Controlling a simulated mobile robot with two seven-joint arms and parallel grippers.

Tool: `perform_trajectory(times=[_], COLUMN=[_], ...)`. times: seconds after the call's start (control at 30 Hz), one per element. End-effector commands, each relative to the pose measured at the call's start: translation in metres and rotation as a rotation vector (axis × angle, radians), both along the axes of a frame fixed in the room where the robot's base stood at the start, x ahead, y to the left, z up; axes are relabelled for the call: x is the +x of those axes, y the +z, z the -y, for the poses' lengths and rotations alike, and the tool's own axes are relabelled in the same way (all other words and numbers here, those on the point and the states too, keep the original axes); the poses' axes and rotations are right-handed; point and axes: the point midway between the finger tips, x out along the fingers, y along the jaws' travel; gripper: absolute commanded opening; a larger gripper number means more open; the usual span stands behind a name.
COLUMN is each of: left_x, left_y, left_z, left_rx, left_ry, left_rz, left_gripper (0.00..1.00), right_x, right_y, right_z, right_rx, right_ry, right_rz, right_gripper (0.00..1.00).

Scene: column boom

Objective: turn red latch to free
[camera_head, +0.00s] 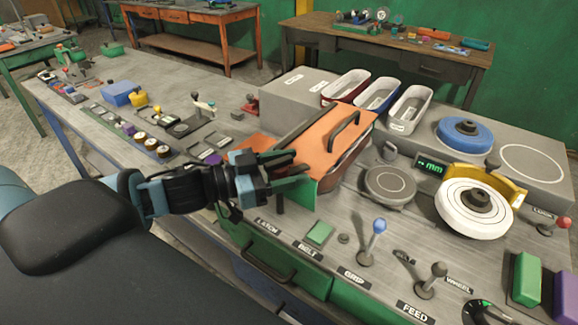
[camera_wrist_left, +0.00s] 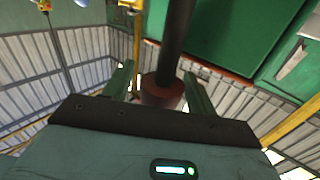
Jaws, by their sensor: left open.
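My left gripper (camera_head: 288,170) comes in from the left and is open at the near left corner of the orange lid (camera_head: 318,130). In the left wrist view, a dark rod with a dull red collar (camera_wrist_left: 163,92) stands between its two spread fingers; this looks like the red latch. I cannot tell whether the fingers touch it. In the head view the gripper mostly hides the latch. A short dark post (camera_head: 280,204) shows below the fingers, above the LATCH label (camera_head: 269,226). My right gripper is not in view.
The orange lid has a dark handle (camera_head: 343,131). Small parts crowd the bench (camera_head: 200,90) at the left.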

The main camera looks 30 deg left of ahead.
Motion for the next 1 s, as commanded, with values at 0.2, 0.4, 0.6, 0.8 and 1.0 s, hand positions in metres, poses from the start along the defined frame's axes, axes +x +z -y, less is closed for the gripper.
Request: perform_trajectory(times=[0.2, 0.4, 0.6, 0.8, 1.0], left_x=[0.0017, 0.0015, 0.0014, 0.0014, 0.0015], left_y=[0.0003, 0.0003, 0.0003, 0.0001, -0.0027], left_z=[0.0012, 0.0013, 0.0013, 0.0013, 0.0013], left_rx=[0.000, 0.000, 0.000, 0.000, 0.002], left_ry=[0.001, 0.000, 0.000, -0.002, -0.034], left_rz=[0.000, 0.000, 0.000, 0.000, -0.004], left_gripper=[0.57, 0.53, 0.27, 0.12, 0.12], right_x=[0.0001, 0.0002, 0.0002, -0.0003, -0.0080], right_y=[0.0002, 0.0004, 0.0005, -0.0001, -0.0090], right_z=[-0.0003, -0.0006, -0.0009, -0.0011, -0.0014], right_rx=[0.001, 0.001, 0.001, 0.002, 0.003], right_ry=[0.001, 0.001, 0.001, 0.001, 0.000], right_rz=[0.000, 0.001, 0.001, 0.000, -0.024], right_gripper=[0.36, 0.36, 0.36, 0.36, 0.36])
